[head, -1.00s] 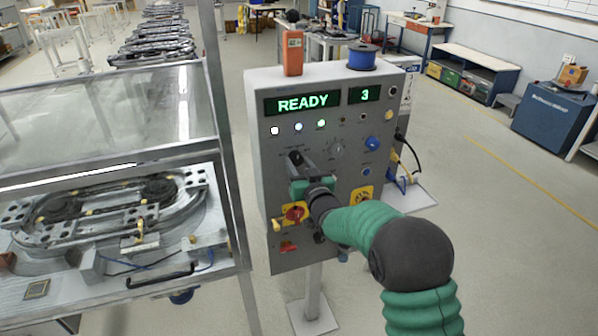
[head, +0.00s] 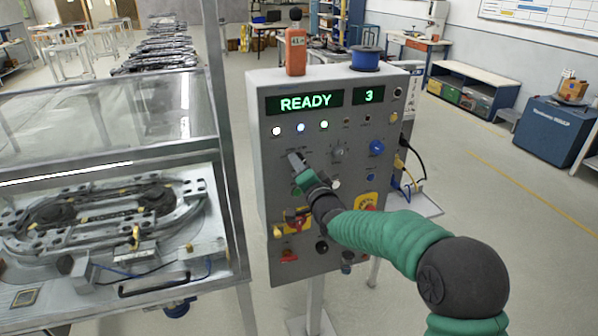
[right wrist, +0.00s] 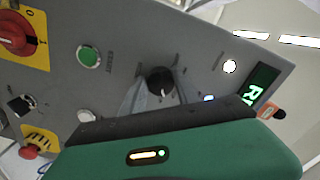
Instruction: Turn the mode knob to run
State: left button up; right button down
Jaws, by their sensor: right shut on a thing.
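The mode knob (right wrist: 160,80) is black with a pale pointer line and sits on the grey control panel (head: 325,235). In the right wrist view it lies between the fingers of my right gripper (right wrist: 150,97), which is shut on it. In the head view the right gripper (head: 298,163) is at the left of the panel, below the row of lights, and hides the knob. The printed labels around the knob are too small to read. The panel display (head: 305,102) reads READY, and a smaller display (head: 369,96) reads 3. My left gripper is not in view.
Near the gripper are a green button (right wrist: 88,57) and a red switch on a yellow plate (right wrist: 17,35). A grey dial (head: 338,153) and a blue knob (head: 376,148) are to the right. A glazed track station (head: 100,210) stands left of the panel.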

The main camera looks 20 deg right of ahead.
jog(key=shift+d+r+m+b, duration=0.15)
jog(key=shift+m+b, duration=0.05)
jog(key=shift+m, duration=0.4)
jog(key=shift+d+r+m+b, duration=0.1)
jog(key=shift+r+m+b, duration=0.05)
jog(key=shift+m, duration=0.45)
jog(key=c, duration=1.3)
grip_release()
jog(key=o, duration=0.4)
jog(key=shift+f, duration=0.15)
jog(key=shift+d+f, duration=0.1)
jog(key=s+b, duration=0.1)
jog(key=s, duration=1.5)
jog(key=shift+s+d+b, duration=0.3)
jog(key=shift+s+b, duration=0.1)
